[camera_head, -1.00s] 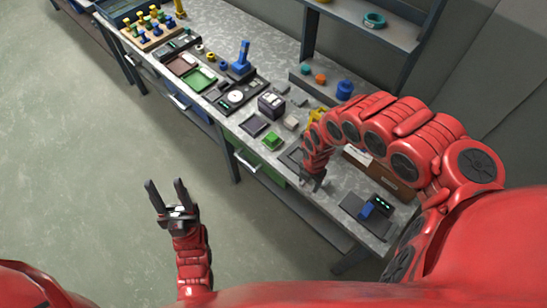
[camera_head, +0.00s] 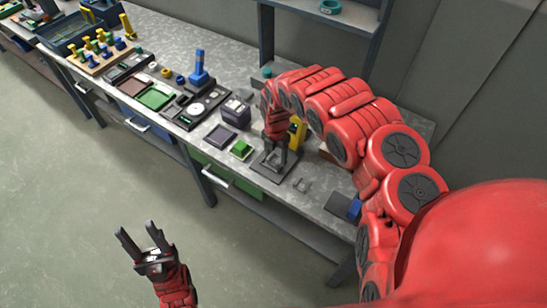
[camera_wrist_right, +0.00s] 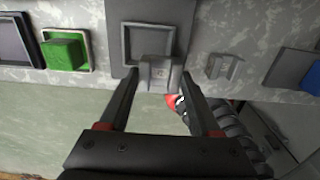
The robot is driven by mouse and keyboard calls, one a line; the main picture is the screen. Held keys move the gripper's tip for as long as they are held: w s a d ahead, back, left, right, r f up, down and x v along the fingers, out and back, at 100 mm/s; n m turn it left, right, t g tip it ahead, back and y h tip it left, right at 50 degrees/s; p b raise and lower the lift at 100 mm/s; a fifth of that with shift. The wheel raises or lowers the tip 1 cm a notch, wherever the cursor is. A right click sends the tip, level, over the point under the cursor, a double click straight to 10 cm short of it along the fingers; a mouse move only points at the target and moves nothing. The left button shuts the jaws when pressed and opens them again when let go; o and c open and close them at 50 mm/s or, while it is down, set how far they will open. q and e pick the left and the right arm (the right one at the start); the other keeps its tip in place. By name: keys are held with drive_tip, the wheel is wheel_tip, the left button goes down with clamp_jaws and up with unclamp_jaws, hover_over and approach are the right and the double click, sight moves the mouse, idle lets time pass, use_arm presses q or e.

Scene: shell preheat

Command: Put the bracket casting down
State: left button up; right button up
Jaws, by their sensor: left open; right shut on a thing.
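My right gripper (camera_head: 277,158) is shut on a grey bracket casting, which shows between the fingertips in the right wrist view (camera_wrist_right: 155,72). The gripper points down over a dark square plate on the bench, seen in the head view (camera_head: 262,174) and the right wrist view (camera_wrist_right: 125,18). The casting overlaps the plate's near part in the wrist view; I cannot tell whether it touches. A second grey bracket-shaped piece (camera_wrist_right: 225,66) lies on the bench beside the plate, also in the head view (camera_head: 302,184). My left gripper (camera_head: 136,238) is open and empty over the floor.
A green block in a tray (camera_wrist_right: 64,53) sits left of the plate. A blue-and-black device (camera_head: 345,207) stands to the right. A yellow object (camera_head: 297,130) is behind the right gripper. The bench's front edge is close. Several trays and fixtures line the bench leftward.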

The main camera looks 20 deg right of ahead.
sight(274, 155)
drive_tip(key=shift+w+a, duration=0.2)
drive_tip(key=shift+w, duration=0.75)
drive_tip(key=shift+w+d+f+p, duration=0.15)
drive_tip(key=shift+w+d+p, duration=0.2)
drive_tip(key=shift+w, duration=0.15)
drive_tip(key=shift+a+f+p, duration=0.1)
drive_tip(key=shift+f+p, duration=0.25)
drive_tip(key=shift+f, duration=0.1)
drive_tip(key=shift+s+f, duration=0.1)
drive_tip(key=shift+f, duration=1.2)
